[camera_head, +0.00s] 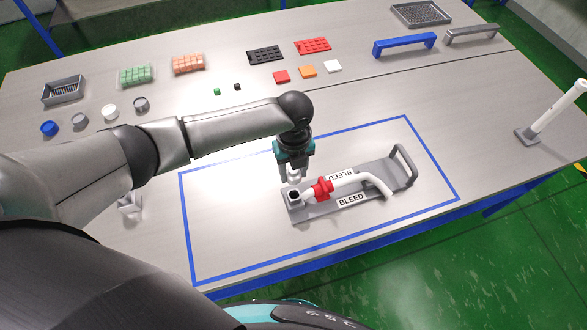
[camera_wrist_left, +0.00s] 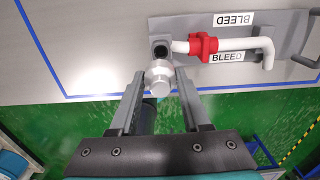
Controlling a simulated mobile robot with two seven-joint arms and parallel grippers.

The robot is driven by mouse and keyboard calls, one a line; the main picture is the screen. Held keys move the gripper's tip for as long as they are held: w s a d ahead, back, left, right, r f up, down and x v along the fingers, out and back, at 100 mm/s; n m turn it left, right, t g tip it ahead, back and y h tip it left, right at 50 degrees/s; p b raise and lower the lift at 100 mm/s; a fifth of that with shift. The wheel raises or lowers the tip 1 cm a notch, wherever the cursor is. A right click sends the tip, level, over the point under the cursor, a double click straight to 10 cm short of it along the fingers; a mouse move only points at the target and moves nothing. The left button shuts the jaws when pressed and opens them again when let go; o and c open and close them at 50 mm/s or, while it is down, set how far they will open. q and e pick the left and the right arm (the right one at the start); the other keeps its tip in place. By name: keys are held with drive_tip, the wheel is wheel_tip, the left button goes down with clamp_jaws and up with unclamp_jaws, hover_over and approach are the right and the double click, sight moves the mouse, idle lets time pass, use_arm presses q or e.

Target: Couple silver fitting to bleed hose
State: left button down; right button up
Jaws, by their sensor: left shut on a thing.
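My left gripper (camera_head: 294,172) is over the left end of the grey bleed tray (camera_head: 320,208). It is shut on the silver fitting (camera_wrist_left: 160,77), which shows between the fingertips in the left wrist view. The bleed hose (camera_head: 348,182) is a white bent tube with a red valve-like collar (camera_head: 321,190), lying on the tray between two BLEED labels. At its left end is a grey block with a dark round opening (camera_wrist_left: 161,50). The fitting appears close to this block; whether they touch I cannot tell. My right gripper is not in view.
A blue outline (camera_head: 186,225) marks the table area around the tray. Caps, small trays, coloured blocks and a blue handle (camera_head: 404,44) lie towards the back. A white post (camera_head: 556,108) stands at the right. The outlined area beside the tray is clear.

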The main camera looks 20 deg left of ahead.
sight(294, 183)
use_arm(q)
wheel_tip(294, 183, down, 3)
drive_tip(key=shift+w+d+f+b, duration=0.1)
drive_tip(key=shift+f+b, duration=0.05)
drive_tip(key=shift+b, duration=0.95)
drive_tip(key=shift+f+b, duration=0.9)
drive_tip(key=shift+f, duration=0.35)
drive_tip(key=shift+p, duration=0.5)
drive_tip(key=shift+f+b, duration=1.25)
drive_tip(key=shift+f, duration=0.4)
drive_tip(key=shift+c, duration=1.4)
unclamp_jaws()
drive_tip(key=shift+r, duration=0.1)
